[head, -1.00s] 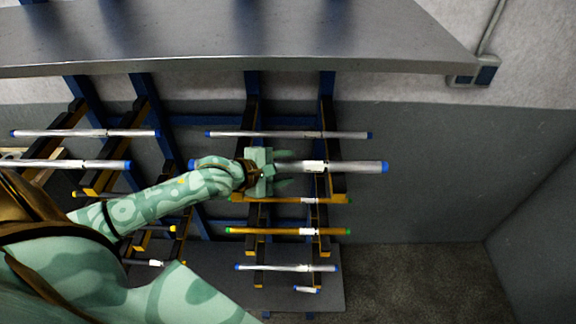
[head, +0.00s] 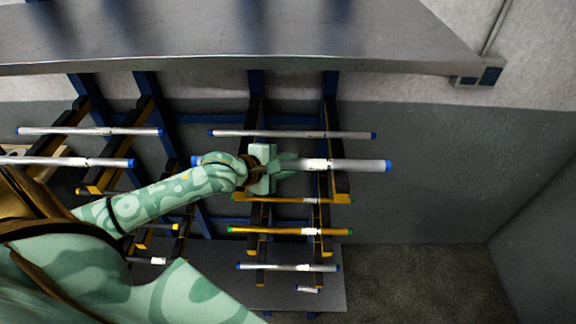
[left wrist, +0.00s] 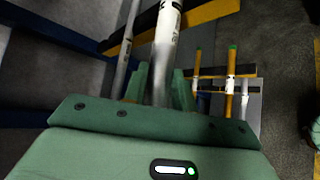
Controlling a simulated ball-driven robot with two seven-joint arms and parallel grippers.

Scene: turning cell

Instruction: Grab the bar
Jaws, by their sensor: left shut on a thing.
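The bar (head: 350,165) is a thick silver rod with blue end caps and a white label. It lies across the upper arms of the right rack section in the head view. My left gripper (head: 288,165) is shut on it, left of the label. In the left wrist view the bar (left wrist: 165,55) runs up between the gripper's green fingers (left wrist: 162,88). The gripper hides part of the bar; its left blue cap shows beside my wrist. My right gripper is not in view.
A thinner silver bar (head: 290,134) lies just behind. Orange bars with green ends (head: 285,231) and another silver bar (head: 290,267) sit on lower arms. More bars (head: 90,131) lie on the left rack section. A grey shelf (head: 240,50) overhangs the rack. Floor at right is clear.

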